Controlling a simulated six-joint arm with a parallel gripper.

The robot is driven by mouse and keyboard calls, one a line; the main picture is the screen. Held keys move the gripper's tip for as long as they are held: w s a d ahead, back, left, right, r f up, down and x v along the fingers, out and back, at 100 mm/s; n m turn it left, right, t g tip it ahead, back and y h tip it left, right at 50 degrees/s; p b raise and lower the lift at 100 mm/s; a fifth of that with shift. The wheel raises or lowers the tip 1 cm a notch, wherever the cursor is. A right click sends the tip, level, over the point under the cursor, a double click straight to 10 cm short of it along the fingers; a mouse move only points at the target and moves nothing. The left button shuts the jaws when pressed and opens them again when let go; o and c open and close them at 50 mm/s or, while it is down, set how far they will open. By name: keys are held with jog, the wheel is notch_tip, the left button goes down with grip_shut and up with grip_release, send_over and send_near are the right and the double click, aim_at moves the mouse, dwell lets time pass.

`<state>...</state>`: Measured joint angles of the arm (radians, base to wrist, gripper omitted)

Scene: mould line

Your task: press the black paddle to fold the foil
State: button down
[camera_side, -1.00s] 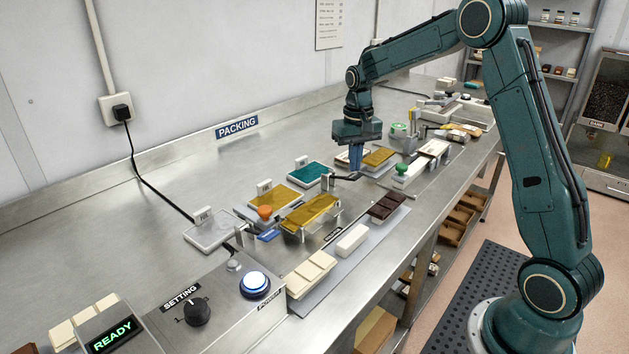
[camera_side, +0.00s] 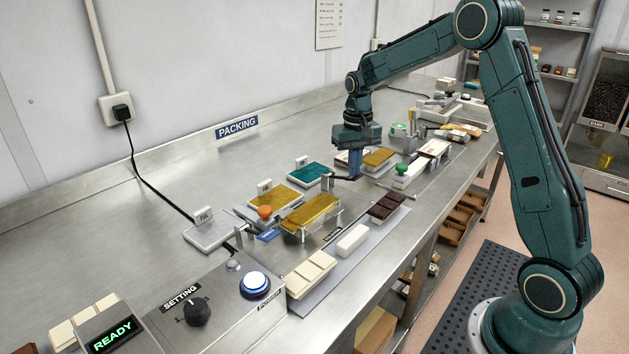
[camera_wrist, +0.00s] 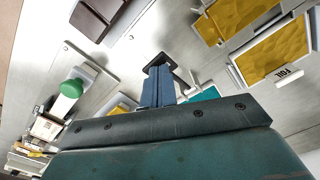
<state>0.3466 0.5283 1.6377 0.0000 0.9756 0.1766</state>
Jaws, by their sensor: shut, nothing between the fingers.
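The black paddle (camera_side: 341,178) is a small dark bar beside the far end of the foil stand. The gold foil (camera_side: 310,211) lies flat over its clear stand in the middle of the bench; part of it shows in the wrist view (camera_wrist: 238,16). My gripper (camera_side: 354,176) points down with its blue fingers closed together and empty. Its tips are at the paddle's right end. In the wrist view the fingertips overlap the black paddle (camera_wrist: 158,62); I cannot tell whether they press on it.
A chocolate bar (camera_side: 387,206), a white block (camera_side: 352,240) and cream pieces (camera_side: 311,272) line the front tray. Foil trays (camera_side: 289,201) stand behind. A green-knobbed fixture (camera_side: 402,170) is right of my gripper.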

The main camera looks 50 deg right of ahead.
aim_at(354, 180)
jog(key=shift+f, duration=2.4)
jog(key=shift+r, duration=5.1)
